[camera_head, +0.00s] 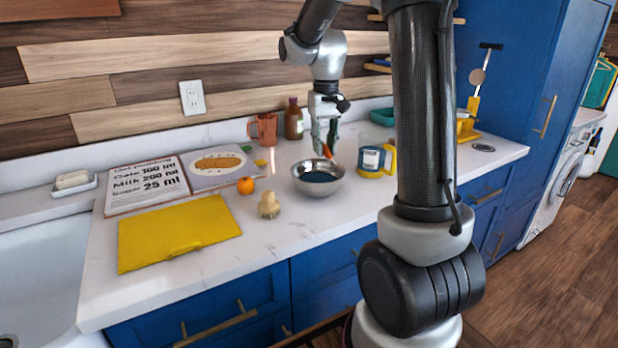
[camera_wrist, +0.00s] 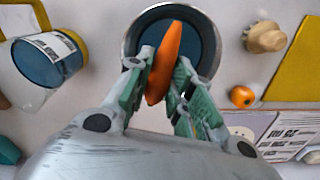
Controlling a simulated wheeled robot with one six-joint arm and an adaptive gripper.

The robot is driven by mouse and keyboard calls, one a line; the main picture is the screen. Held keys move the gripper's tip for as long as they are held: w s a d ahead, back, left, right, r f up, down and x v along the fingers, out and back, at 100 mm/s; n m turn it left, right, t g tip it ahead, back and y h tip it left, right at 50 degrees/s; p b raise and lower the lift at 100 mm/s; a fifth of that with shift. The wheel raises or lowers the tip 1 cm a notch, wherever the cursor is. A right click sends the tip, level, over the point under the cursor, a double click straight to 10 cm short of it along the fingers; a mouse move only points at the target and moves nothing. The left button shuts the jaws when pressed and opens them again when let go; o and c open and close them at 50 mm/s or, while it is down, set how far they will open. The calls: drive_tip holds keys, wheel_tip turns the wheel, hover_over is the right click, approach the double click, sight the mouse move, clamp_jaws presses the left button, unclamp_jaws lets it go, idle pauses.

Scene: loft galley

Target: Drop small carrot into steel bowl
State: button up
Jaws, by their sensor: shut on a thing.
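My gripper (camera_wrist: 165,85) is shut on the small orange carrot (camera_wrist: 168,52), which sits between its green-padded fingers in the wrist view. In the head view my gripper (camera_head: 326,140) points down, and the carrot (camera_head: 327,152) shows at its tips. The round steel bowl (camera_head: 319,186) stands on the white counter, just below the carrot. In the wrist view the carrot overlaps the bowl (camera_wrist: 133,38), and its far end lies over the bowl's dark inside. The carrot looks to be above the rim, not touching it. Part of the bowl is hidden by my fingers.
A small orange fruit (camera_head: 246,186), a pale wooden knob-shaped thing (camera_head: 268,205) and a yellow mat (camera_head: 175,233) lie to the left. A copper mug (camera_head: 265,129) and brown bottle (camera_head: 293,119) stand behind.

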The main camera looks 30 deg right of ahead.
sight(324, 160)
drive_tip(key=shift+f, duration=2.4)
drive_tip(key=o, duration=1)
wheel_tip(324, 160, up, 12)
drive_tip(key=shift+r, duration=0.1)
